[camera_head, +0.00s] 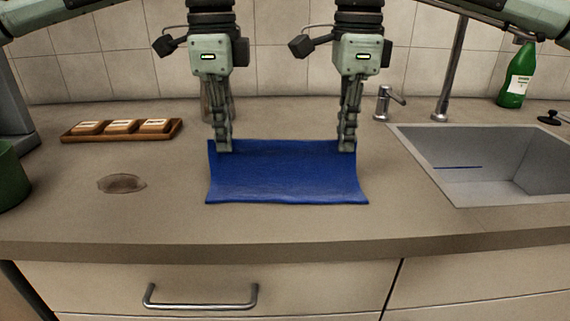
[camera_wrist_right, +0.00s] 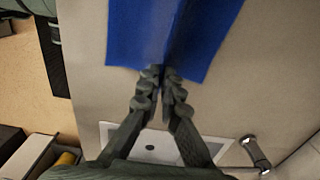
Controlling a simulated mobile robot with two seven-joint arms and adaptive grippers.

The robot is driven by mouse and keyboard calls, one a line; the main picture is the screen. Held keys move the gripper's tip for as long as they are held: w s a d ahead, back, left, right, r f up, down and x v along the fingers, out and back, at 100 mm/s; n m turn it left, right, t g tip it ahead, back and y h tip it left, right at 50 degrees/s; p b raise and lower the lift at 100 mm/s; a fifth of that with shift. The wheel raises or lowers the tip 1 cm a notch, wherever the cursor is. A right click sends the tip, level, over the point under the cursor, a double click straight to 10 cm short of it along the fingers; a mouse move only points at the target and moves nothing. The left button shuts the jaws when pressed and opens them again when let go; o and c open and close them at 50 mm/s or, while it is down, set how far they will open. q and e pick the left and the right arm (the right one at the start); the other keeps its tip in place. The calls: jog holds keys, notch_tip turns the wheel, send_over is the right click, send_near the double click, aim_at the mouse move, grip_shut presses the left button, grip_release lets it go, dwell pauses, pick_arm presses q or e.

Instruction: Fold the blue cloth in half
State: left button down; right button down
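The blue cloth (camera_head: 286,180) lies unfolded on the counter, its front edge flat and its back part curving upward. My left gripper (camera_head: 224,150) points down at the cloth's back left corner, its fingers together on the edge. My right gripper (camera_head: 347,150) is likewise at the back right corner. In the right wrist view, the fingertips of my right gripper (camera_wrist_right: 161,76) are closed on the edge of the cloth (camera_wrist_right: 145,35), and a crease runs away from them. The cloth's underside is hidden.
A sink (camera_head: 480,190) is set into the counter at the right, with a soap dispenser (camera_head: 387,102) and a green bottle (camera_head: 515,78) behind. A wooden tray (camera_head: 75,136) with several blocks stands at the back left. The counter in front of the cloth is clear.

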jog(key=shift+f, duration=0.1)
